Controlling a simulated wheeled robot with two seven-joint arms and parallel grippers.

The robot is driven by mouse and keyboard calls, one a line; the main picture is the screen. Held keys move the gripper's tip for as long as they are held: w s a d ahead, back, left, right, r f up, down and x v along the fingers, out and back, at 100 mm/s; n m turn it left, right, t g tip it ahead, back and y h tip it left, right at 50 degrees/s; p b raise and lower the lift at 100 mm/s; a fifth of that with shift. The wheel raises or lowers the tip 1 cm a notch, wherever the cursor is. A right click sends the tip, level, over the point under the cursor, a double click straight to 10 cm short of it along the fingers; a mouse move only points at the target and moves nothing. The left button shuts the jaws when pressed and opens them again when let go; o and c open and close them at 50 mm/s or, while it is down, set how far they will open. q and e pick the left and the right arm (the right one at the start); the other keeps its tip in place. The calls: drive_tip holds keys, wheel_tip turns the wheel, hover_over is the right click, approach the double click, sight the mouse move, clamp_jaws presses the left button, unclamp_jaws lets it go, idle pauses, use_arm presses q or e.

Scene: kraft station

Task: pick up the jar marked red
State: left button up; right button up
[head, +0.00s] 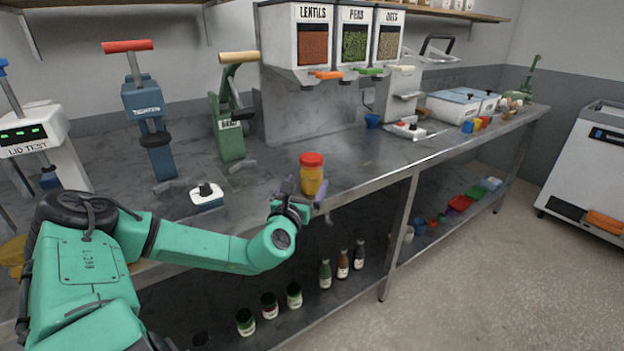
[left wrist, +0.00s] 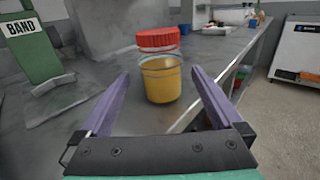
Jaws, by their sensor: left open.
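A jar with a red lid and yellow-orange contents (head: 311,178) stands upright on the grey counter near its front edge. In the left wrist view the jar (left wrist: 161,82) is ahead, between and a little beyond the tips of my left gripper's purple fingers. My left gripper (head: 303,191) is open, its fingers on either side of the jar's near side with gaps visible. No red mark other than the lid can be made out. My right gripper is not in view.
A green press marked BAND (head: 229,130) and a blue tightener (head: 150,130) stand to the left. A small white device with a black knob (head: 206,196) sits on the counter (head: 265,180). Dispensers (head: 330,40) are behind. Bottles (head: 342,265) stand on the lower shelf.

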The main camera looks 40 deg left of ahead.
sight(308, 182)
use_arm(q)
drive_tip(key=x, duration=0.4)
drive_tip(key=shift+a+f, duration=0.1)
drive_tip(key=shift+f, duration=0.3)
drive_tip(key=shift+w+a, duration=0.1)
drive_tip(key=shift+w, duration=0.25)
drive_tip(key=x, duration=0.4)
drive_tip(key=shift+f, duration=0.1)
drive_tip(key=shift+s, duration=0.15)
drive_tip(key=c, duration=0.7)
clamp_jaws()
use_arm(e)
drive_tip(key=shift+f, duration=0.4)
